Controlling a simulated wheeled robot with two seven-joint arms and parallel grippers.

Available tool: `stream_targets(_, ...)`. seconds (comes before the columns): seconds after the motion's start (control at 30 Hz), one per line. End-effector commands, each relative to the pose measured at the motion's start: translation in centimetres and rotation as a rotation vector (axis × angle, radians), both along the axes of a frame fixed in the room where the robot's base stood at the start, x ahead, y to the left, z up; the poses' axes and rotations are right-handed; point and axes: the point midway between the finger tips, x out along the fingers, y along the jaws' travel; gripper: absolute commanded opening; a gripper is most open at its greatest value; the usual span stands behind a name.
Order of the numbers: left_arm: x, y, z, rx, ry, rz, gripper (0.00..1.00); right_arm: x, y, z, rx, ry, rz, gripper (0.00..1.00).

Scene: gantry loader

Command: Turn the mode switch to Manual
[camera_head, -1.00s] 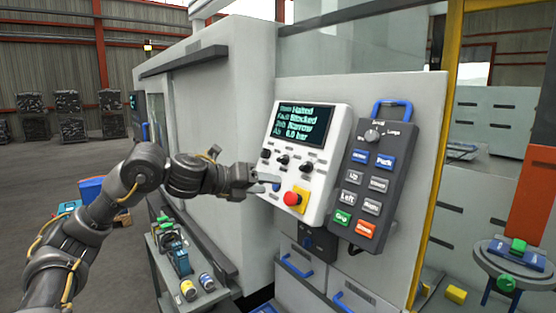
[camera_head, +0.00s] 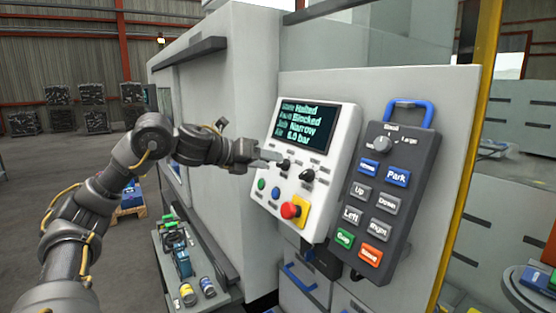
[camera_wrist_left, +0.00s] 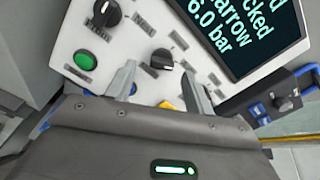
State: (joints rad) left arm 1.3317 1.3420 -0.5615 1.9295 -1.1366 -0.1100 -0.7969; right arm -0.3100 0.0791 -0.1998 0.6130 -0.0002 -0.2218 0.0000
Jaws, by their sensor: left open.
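The white control panel (camera_head: 324,150) has a row of black rotary switches below its display (camera_head: 304,127). The middle switch (camera_head: 283,163) and the right switch (camera_head: 307,175) show in the head view. My gripper hides the left one there, but the left switch (camera_wrist_left: 106,12) shows in the wrist view. The switch labels are too small to read, so I cannot tell which is the mode switch. My left gripper (camera_head: 270,157) is open at the panel face. In the wrist view its fingers (camera_wrist_left: 160,84) stand either side of the middle switch, and contact cannot be told.
Below the switches are a green button (camera_head: 262,183), a blue button (camera_head: 275,192) and a red stop button (camera_head: 290,210). A grey pendant (camera_head: 380,195) with its own knob (camera_head: 382,143) hangs to the right. A shelf with cans (camera_head: 207,287) is below.

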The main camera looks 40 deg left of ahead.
Motion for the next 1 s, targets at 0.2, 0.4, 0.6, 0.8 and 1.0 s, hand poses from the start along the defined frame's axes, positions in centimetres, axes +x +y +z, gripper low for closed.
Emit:
stream_targets(0.2, 2.8, -0.9, -0.8, -0.002, -0.001, 0.000, 0.53, 3.1, 0.1, 1.3, 0.003, -0.045, 0.001, 0.36)
stream_targets(0.4, 3.7, -1.2, -1.3, -0.001, -0.002, -0.001, 0.53, 1.6, -0.1, 1.4, 0.000, -0.025, 0.001, 0.36)
stream_targets(0.6, 3.8, -1.2, -1.3, -0.001, -0.001, 0.000, 0.53, 0.4, -0.1, 1.3, -0.001, -0.006, 0.001, 0.36)
stream_targets(0.8, 3.8, -1.2, -1.3, -0.001, -0.001, 0.000, 0.32, 0.8, -0.1, 1.3, 0.000, -0.012, 0.001, 0.36)
stream_targets(1.0, 3.8, -1.2, -1.3, -0.001, -0.002, -0.001, 0.08, 1.3, -0.1, 1.3, 0.000, -0.019, 0.001, 0.36)
